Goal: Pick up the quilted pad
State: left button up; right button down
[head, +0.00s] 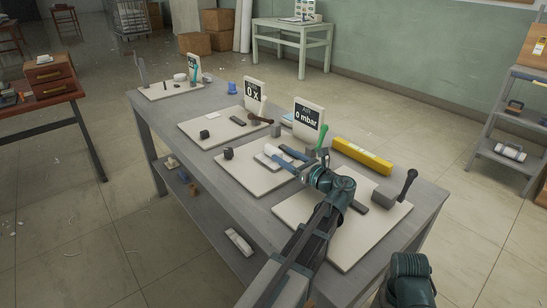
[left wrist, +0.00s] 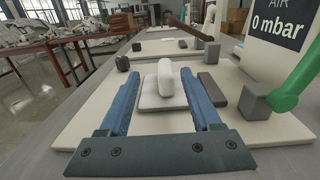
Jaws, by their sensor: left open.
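The quilted pad appears to be the small white folded piece (left wrist: 163,88) on a pale board in the left wrist view. Part of it lies flat and part stands up as a rounded fold. In the head view the pad (head: 263,158) is a pale patch beside the fingertips, partly hidden by them. My left gripper (head: 276,151) is open, with its blue fingers low over the board. In the left wrist view the gripper (left wrist: 159,76) has one finger on each side of the pad, with gaps showing. My right gripper is not seen.
The pale board (left wrist: 85,122) also holds a dark block (left wrist: 122,63), a dark bar (left wrist: 212,88) and a grey block (left wrist: 254,102) with a green handle. A "0 mbar" sign (head: 309,118) stands behind. A yellow case (head: 362,156) lies at the table's right.

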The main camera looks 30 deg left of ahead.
aim_at(275, 148)
pick_arm(q)
jog(key=shift+w+a, duration=0.15)
jog(key=shift+a, duration=0.3)
jog(key=x, duration=0.5)
jog(key=shift+w+f, duration=0.2)
jog(key=shift+w, duration=0.2)
jog(key=shift+c, duration=0.2)
grip_shut()
